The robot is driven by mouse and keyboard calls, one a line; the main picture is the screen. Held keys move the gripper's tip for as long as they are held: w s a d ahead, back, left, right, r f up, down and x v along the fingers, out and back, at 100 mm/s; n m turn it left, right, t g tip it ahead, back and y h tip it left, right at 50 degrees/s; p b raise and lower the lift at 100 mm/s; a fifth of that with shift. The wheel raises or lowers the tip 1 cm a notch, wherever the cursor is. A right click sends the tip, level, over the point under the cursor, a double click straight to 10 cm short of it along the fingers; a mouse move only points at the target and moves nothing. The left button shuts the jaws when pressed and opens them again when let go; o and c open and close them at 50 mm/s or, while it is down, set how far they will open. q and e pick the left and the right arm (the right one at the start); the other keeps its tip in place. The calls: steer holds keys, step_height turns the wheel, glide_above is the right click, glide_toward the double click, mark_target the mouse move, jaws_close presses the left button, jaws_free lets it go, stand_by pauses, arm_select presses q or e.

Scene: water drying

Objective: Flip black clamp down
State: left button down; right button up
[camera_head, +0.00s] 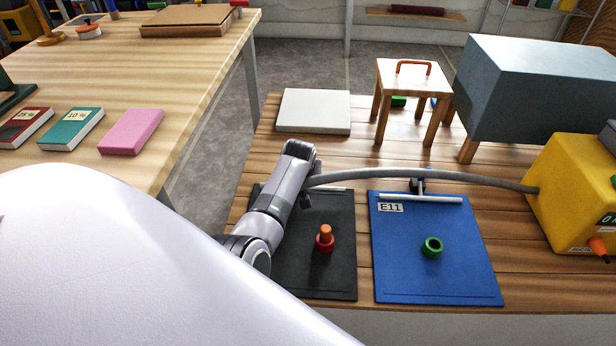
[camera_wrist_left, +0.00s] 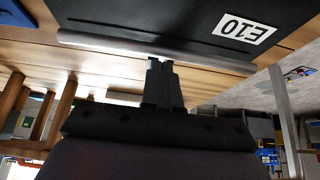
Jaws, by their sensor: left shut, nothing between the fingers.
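A black board (camera_head: 335,260) lies on the low wooden table, and its E10 label shows in the wrist view (camera_wrist_left: 243,28). A metal bar (camera_head: 330,189) runs along its back edge and crosses the wrist view (camera_wrist_left: 110,45). On the blue board (camera_head: 460,275), labelled E11, a small black clamp (camera_head: 418,187) stands at the middle of the metal bar. No separate clamp can be made out on the black board; my arm covers part of it. My left gripper (camera_wrist_left: 160,66) is shut and empty, its tips overlapping the black board's bar; contact cannot be told. My right gripper is out of view.
A grey hose (camera_head: 430,175) arches from the yellow box (camera_head: 575,190) behind both boards toward my arm. A red and orange peg (camera_head: 325,240) stands on the black board, a green ring (camera_head: 432,247) on the blue one. A white slab (camera_head: 314,111) and stool (camera_head: 414,75) stand behind.

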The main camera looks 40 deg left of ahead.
arm_select(q)
steer(key=shift+s+d+f+t+y, duration=0.1)
steer(key=shift+s+f+t+y, duration=0.2)
steer(key=shift+f+t, duration=0.1)
steer(key=shift+s+d+f+t+y, duration=0.15)
steer(key=shift+f+t+y, duration=0.25)
steer(key=shift+f+t, duration=0.2)
steer(key=shift+f+t+b, duration=0.25)
steer(key=shift+t+b, duration=0.15)
steer(key=shift+b, duration=0.2)
steer(key=shift+s+f+y+b, duration=0.1)
steer(key=shift+f+y+b, duration=0.15)
steer(key=shift+y+b, duration=0.1)
steer(key=shift+f+t+b, duration=0.15)
steer(key=shift+t+b, duration=0.25)
steer(key=shift+t, duration=0.2)
steer(key=shift+d+f+y, duration=0.1)
steer(key=shift+f+y, duration=0.15)
steer(key=shift+f, duration=0.05)
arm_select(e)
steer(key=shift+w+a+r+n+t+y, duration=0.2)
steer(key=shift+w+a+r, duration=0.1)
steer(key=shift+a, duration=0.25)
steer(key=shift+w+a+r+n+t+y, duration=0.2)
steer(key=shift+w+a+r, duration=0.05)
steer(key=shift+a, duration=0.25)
arm_select(q)
steer(key=shift+r, duration=0.1)
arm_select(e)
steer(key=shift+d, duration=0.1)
